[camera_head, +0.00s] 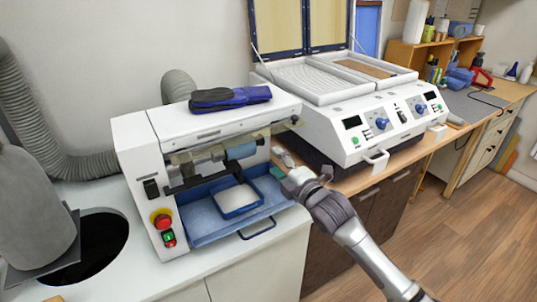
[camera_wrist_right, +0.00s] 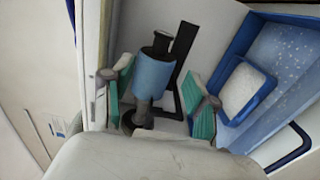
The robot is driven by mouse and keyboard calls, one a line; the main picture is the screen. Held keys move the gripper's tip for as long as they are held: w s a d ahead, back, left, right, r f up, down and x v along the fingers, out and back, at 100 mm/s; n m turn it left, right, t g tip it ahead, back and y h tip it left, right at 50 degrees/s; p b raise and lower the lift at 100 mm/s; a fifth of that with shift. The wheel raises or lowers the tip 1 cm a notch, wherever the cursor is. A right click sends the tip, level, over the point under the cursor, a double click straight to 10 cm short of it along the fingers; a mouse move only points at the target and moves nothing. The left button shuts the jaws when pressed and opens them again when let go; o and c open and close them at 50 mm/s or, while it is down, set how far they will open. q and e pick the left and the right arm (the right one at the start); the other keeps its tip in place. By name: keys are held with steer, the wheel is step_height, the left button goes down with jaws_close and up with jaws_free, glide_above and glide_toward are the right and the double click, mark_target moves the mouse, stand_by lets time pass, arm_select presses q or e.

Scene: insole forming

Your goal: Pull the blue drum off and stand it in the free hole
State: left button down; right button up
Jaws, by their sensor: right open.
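The blue drum (camera_head: 240,151) sits on the spindle at the right of the white grinding machine's open front. In the right wrist view the blue drum (camera_wrist_right: 153,75) shows on a dark shaft, between and a little beyond my fingers. My right gripper (camera_head: 279,165) is at the machine's right end, close to the drum. In the wrist view my right gripper (camera_wrist_right: 162,98) is open, its green pads on either side of the shaft and drum end, with gaps visible. I cannot pick out a drum-sized free hole. My left gripper is not in view.
The white machine (camera_head: 130,148) holds a blue tray (camera_head: 203,228) with a small white-filled pan (camera_head: 238,198) under the spindle. Dark blue insoles (camera_head: 228,98) lie on top. A heating press (camera_head: 335,125) stands at right. A large black opening (camera_head: 105,245) is in the left counter.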

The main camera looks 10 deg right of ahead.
mark_target(258, 144)
steer(key=b+x, duration=0.4)
steer(key=x, duration=0.4)
steer(key=shift+w+a+f+b, duration=0.15)
steer(key=shift+w+f+b, duration=0.05)
steer(key=shift+w+b, duration=0.15)
steer(key=shift+b+x, duration=0.3)
steer(key=shift+x, duration=0.5)
steer(key=shift+r, duration=0.1)
jaws_close()
